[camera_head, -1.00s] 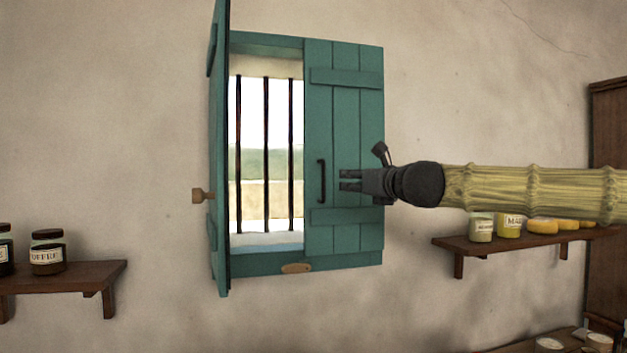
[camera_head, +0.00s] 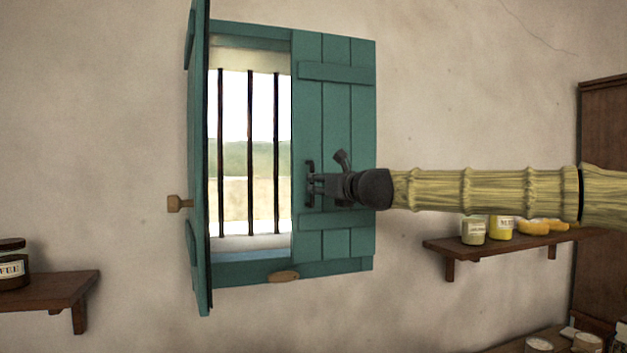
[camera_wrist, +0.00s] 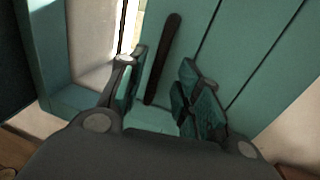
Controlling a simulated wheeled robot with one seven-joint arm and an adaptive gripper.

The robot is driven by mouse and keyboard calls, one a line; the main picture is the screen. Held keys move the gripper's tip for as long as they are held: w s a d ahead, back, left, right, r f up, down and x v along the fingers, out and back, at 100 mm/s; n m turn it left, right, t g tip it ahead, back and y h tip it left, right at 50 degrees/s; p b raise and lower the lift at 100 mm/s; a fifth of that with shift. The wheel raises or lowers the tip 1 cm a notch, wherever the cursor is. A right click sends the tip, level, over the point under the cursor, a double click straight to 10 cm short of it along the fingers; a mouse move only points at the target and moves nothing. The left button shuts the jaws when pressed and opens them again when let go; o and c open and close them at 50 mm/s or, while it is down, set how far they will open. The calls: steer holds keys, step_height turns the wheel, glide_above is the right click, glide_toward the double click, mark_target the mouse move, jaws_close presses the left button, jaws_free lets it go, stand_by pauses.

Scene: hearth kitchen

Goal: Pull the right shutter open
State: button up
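The right shutter (camera_head: 337,118) is a teal plank panel lying across the right part of the window. Its dark vertical handle (camera_head: 309,166) is near its left edge. My gripper (camera_head: 313,184) reaches in from the right, its fingertips at the handle and partly covering it. In the wrist view the handle (camera_wrist: 165,50) shows as a dark bar between the two spread fingers of my gripper (camera_wrist: 163,78), with gaps on both sides. The gripper is open. The left shutter (camera_head: 200,160) stands swung out from the wall.
A window with dark bars (camera_head: 250,150) shows left of the right shutter. A wooden knob (camera_head: 179,203) sticks out by the left shutter. A shelf with jars (camera_head: 490,243) is at right, another shelf (camera_head: 55,290) at lower left. Bare wall surrounds the window.

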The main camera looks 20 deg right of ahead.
mark_target(312, 200)
steer(key=p+x, duration=0.1)
steer(key=x, duration=0.3)
steer(key=shift+a, duration=0.15)
steer(key=shift+w, duration=0.15)
jaws_close()
